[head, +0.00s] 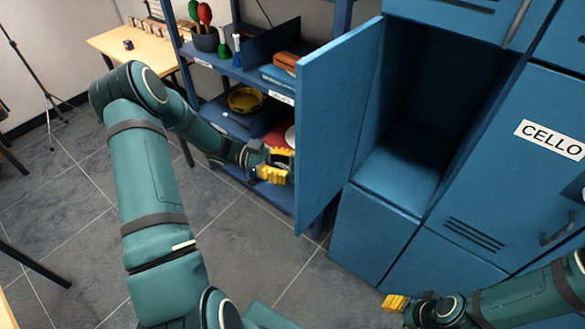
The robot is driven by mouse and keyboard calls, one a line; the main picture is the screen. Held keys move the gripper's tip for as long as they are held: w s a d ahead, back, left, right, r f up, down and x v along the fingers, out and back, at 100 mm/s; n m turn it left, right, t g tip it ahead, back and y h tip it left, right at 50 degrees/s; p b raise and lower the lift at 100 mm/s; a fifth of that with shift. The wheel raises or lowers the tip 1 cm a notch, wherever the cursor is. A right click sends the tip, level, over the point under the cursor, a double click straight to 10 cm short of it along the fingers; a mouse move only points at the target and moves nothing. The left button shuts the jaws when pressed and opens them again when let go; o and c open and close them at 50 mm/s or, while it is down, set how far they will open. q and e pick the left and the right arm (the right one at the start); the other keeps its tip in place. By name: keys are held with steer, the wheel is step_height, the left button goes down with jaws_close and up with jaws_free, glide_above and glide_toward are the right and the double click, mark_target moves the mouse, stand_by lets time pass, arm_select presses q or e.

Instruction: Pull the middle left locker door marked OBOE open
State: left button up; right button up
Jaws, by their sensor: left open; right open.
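The middle left locker door (337,120) stands swung wide open to the left, its plain blue inner face toward me. No OBOE label shows on that face; its outer face is hidden. The locker compartment (402,165) behind it is open and looks empty, with its upper part dark. My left gripper (277,165) is open, its yellow fingertips just left of the door's free edge, on the outer side. I cannot tell whether it touches the door. My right gripper (394,303) is low in front of the lower lockers, away from the door, and open.
A CELLO door (515,180) with a handle is shut at the right. A wooden table (135,45) is at the back left.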

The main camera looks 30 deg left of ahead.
arm_select(q)
steer(key=v, duration=1)
steer(key=shift+a, duration=0.25)
steer(key=shift+s, duration=0.1)
